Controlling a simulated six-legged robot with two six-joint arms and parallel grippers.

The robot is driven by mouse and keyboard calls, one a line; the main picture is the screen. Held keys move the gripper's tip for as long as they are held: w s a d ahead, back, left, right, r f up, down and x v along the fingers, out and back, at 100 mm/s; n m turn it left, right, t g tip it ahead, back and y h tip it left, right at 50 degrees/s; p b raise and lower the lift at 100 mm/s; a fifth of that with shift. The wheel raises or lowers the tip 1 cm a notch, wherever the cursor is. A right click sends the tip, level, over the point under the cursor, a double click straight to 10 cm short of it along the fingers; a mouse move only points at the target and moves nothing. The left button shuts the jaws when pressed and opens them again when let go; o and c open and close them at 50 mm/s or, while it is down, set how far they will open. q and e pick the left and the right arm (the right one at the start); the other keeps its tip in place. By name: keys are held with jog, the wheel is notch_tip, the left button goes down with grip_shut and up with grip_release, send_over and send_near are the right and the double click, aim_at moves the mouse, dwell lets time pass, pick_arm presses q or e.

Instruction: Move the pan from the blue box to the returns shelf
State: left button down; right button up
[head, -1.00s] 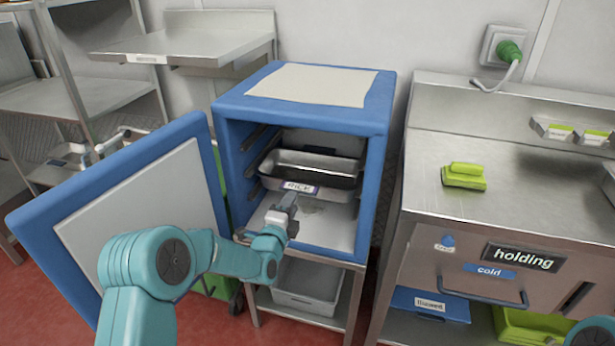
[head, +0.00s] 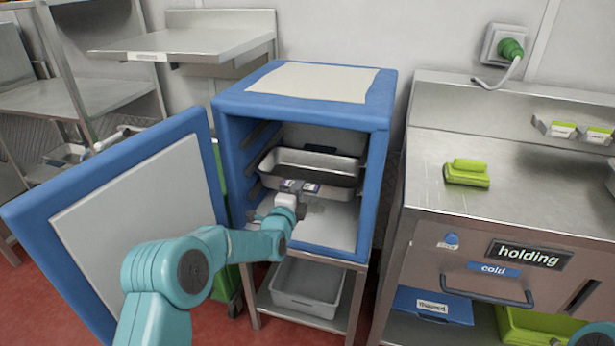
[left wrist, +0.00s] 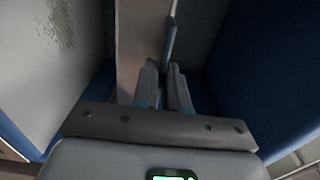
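The pan (head: 315,161), a steel tray with a label on its front, sits on the rails inside the open blue box (head: 232,170). My left gripper (head: 299,187) is at the middle of the pan's front rim, covering part of the label. In the left wrist view, its two fingers (left wrist: 164,85) are close together, with the thin edge of the pan (left wrist: 170,42) between their tips. The contact itself is small and dark. A steel wall shelf (head: 190,42) with a small unreadable label stands at the back left; its top is bare. My right gripper is out of view.
The blue box's door (head: 130,200) stands open to the left, beside my left arm. A grey tub (head: 307,287) sits below the box. The steel counter (head: 530,185) on the right holds a green object (head: 467,174). A shelving rack (head: 75,95) is far left.

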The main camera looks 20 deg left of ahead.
pick_arm(q)
jog(key=shift+s+r, duration=0.3)
jog(key=shift+r, duration=0.05)
jog(key=s+a+b, duration=0.1)
jog(key=s+b, duration=0.8)
jog(key=s, duration=1.6)
jog(key=shift+s, duration=0.2)
